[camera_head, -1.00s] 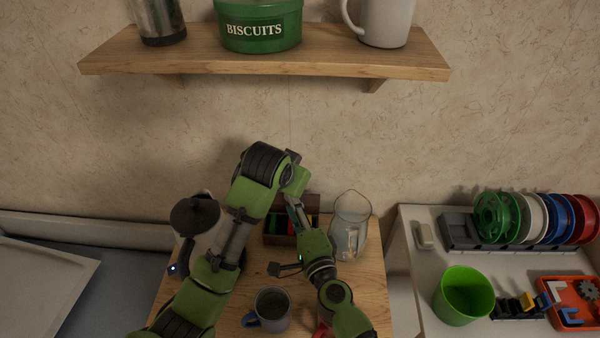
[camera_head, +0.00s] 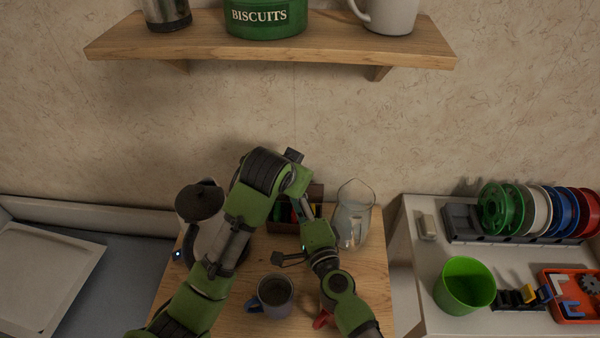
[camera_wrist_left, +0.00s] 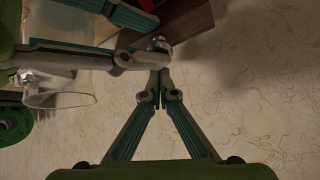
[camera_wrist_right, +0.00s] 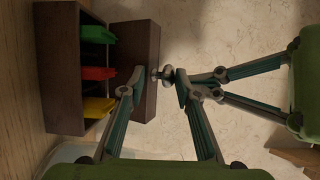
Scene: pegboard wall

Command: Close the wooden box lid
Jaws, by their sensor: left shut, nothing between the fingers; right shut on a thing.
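The dark brown wooden box (camera_wrist_right: 62,95) shows in the right wrist view, with green, red and yellow items in its compartments. Its lid (camera_wrist_right: 143,50) stands open and carries a round metal knob (camera_wrist_right: 161,75). My right gripper (camera_wrist_right: 160,79) is shut on this knob. My left gripper (camera_wrist_left: 159,74) is shut and empty, its tips close beside the knob and the right fingers. In the head view the box (camera_head: 283,229) sits at the back of the small table, partly hidden by both arms. The lid's edge (camera_head: 316,190) shows behind the right gripper (camera_head: 306,203).
A glass jug (camera_head: 353,215) stands just right of the box. A kettle (camera_head: 198,218) stands left, behind my left arm. A mug (camera_head: 273,296) stands in front. A shelf (camera_head: 270,47) hangs above. A side table at right holds spools and a green cup (camera_head: 465,284).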

